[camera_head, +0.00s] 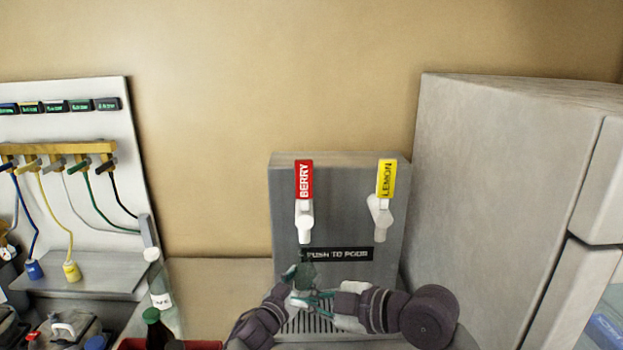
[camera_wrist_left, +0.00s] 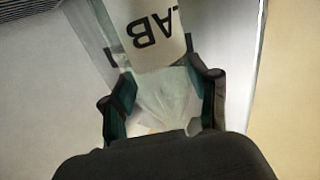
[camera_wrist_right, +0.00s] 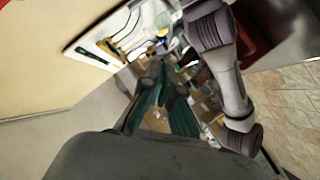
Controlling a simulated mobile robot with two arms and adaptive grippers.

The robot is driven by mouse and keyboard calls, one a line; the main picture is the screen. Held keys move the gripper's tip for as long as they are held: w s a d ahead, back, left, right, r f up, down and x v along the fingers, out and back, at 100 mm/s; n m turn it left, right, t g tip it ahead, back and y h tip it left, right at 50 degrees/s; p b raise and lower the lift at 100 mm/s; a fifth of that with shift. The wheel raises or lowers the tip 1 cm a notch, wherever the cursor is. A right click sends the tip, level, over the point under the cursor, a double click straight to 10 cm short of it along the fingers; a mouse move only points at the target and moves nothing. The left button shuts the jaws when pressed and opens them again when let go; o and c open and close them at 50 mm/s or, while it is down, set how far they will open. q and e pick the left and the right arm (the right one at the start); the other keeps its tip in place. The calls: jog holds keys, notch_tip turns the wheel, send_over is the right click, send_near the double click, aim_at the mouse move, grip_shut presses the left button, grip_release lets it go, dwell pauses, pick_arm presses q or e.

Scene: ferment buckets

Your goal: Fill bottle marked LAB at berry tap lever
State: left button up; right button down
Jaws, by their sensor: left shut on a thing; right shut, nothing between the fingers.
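The bottle marked LAB (camera_wrist_left: 152,25) shows in the left wrist view, clear with a white label that reads upside down. My left gripper (camera_wrist_left: 161,95) is shut on it. In the head view my left gripper (camera_head: 303,275) is just below the berry tap lever (camera_head: 304,180), which has a red handle and a white spout. I cannot make out the LAB bottle clearly there. My right gripper (camera_head: 308,297) is shut and empty, close below the left one; its teal fingers show in the right wrist view (camera_wrist_right: 155,90).
The grey dispenser (camera_head: 340,165) also carries a yellow lemon lever (camera_head: 385,180) at the right. A large grey cabinet (camera_head: 500,190) stands close on the right. Another labelled bottle (camera_head: 159,285) and a rack with coloured hoses (camera_head: 70,130) are at the left.

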jog(key=w+d+r+n+t, duration=0.2)
jog(key=w+d+r+n, duration=0.1)
jog(key=r, duration=0.4)
jog(key=w+d+r+n+t, duration=0.3)
jog(key=w+d+r, duration=0.1)
jog(key=r, duration=0.3)
jog(key=shift+w+d+r+n, duration=0.3)
jog(key=shift+d+r+n, duration=0.1)
jog(key=shift+d, duration=0.45)
send_near(299, 173)
jog(key=shift+x, duration=3.15)
jog(key=shift+f, duration=0.1)
